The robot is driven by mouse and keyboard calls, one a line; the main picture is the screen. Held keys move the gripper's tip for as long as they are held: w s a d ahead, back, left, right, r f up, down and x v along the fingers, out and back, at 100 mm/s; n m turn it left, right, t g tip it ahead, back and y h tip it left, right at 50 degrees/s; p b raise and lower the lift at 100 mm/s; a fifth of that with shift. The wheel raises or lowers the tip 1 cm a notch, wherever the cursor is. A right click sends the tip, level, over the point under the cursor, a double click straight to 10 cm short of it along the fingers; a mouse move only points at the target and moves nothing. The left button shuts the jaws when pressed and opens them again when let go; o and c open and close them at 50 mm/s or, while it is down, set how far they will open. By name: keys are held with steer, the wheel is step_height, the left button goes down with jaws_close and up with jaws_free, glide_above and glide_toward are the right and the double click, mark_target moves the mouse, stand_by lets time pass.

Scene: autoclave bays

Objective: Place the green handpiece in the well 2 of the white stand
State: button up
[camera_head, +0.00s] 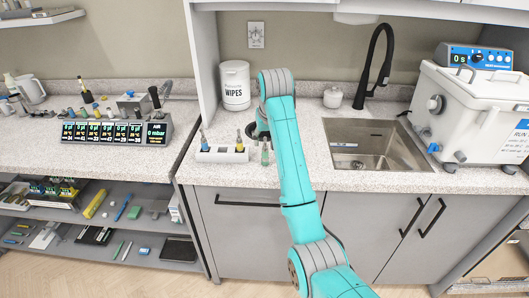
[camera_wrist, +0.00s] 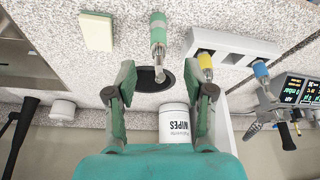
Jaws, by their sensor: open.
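The green handpiece (camera_head: 264,154) is on the counter just right of the white stand, apart from it. In the wrist view the green handpiece (camera_wrist: 158,33) has its metal tip towards my gripper (camera_wrist: 160,92). My gripper is open and empty, its fingers spread either side of the line of the handpiece, short of the green body. The white stand (camera_head: 222,156) holds a blue handpiece near its left end and a yellow one near its right end. My arm partly hides my gripper in the head view.
A black round piece (camera_wrist: 150,79) lies by the handpiece tip. A sponge (camera_wrist: 97,32) lies beside the handpiece. The wipes tub (camera_head: 235,85) stands behind, the sink (camera_head: 365,145) is right, and a display unit (camera_head: 117,131) is on the left counter.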

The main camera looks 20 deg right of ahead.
mark_target(265, 147)
steer(key=x, duration=0.8)
steer(key=shift+w+d+f, duration=0.1)
steer(key=shift+w+d, duration=0.05)
jaws_close()
